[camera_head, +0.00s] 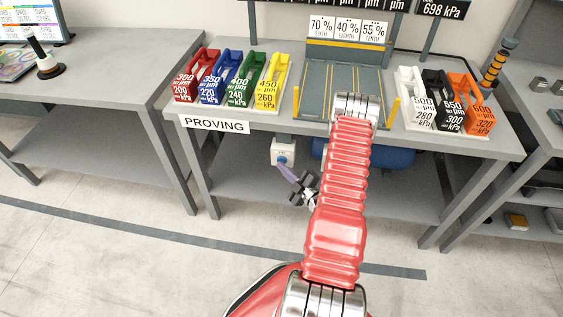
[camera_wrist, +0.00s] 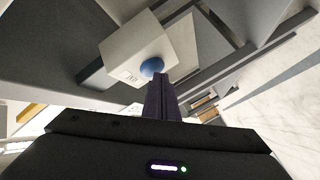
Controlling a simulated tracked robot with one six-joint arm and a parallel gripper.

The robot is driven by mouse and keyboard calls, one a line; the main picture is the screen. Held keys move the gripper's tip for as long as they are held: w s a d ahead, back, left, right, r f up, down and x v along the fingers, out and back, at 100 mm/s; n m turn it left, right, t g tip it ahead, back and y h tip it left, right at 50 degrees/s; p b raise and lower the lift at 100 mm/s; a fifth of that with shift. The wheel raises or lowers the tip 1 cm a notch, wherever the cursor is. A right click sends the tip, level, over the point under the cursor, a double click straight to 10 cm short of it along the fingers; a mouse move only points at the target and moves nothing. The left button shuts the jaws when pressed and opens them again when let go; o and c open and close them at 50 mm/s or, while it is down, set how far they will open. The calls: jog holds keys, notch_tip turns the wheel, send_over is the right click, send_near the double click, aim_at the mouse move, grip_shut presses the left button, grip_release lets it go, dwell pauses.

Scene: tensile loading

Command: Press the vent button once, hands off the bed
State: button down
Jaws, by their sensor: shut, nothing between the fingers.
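The vent button is a round blue button (camera_wrist: 151,67) on a white box (camera_wrist: 125,48) in the wrist view. In the head view the box (camera_head: 289,148) hangs under the bench's front edge, with the blue button (camera_head: 281,159) on its front. My gripper (camera_head: 280,168) has purple fingers that are shut and empty. Their tips (camera_wrist: 159,76) are right at the button's lower edge in the wrist view; I cannot tell whether they touch it. The bed (camera_head: 313,100), a grey laned plate with yellow posts, lies on the bench top, partly hidden behind my arm.
Red, blue, green and yellow blocks (camera_head: 238,80) stand left of the bed. White, black and orange blocks (camera_head: 443,100) stand right of it. A blue tank (camera_head: 390,157) is under the bench, behind my arm. The floor (camera_head: 120,240) in front is clear.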

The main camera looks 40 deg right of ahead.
jog(key=shift+s+a, duration=0.35)
jog(key=shift+a, duration=0.05)
jog(key=shift+a, duration=0.1)
dwell(0.4)
jog(key=shift+s+a, duration=0.95)
jog(key=shift+a, duration=0.2)
jog(key=shift+s+a, duration=0.9)
jog(key=shift+a, duration=0.25)
dwell(1.6)
